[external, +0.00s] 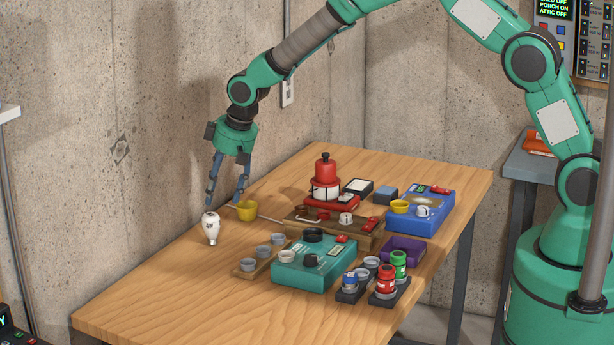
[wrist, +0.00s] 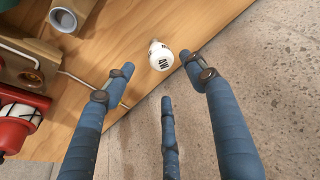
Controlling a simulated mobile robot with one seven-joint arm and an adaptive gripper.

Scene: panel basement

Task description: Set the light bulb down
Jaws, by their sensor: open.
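A white light bulb (external: 211,229) stands upright on the wooden table (external: 170,290) near its left back edge, its metal base down. The bulb also shows in the wrist view (wrist: 161,56), with dark lettering on its globe. My gripper (external: 225,200) is open and empty, a little behind and above the bulb. In the wrist view its blue fingers (wrist: 160,80) are spread wide and the bulb lies beyond their tips, apart from them.
Farther right are a red device (external: 326,180), a teal box (external: 303,265) and a blue scale (external: 421,212). The table's front left is clear. A concrete wall (external: 120,130) rises behind.

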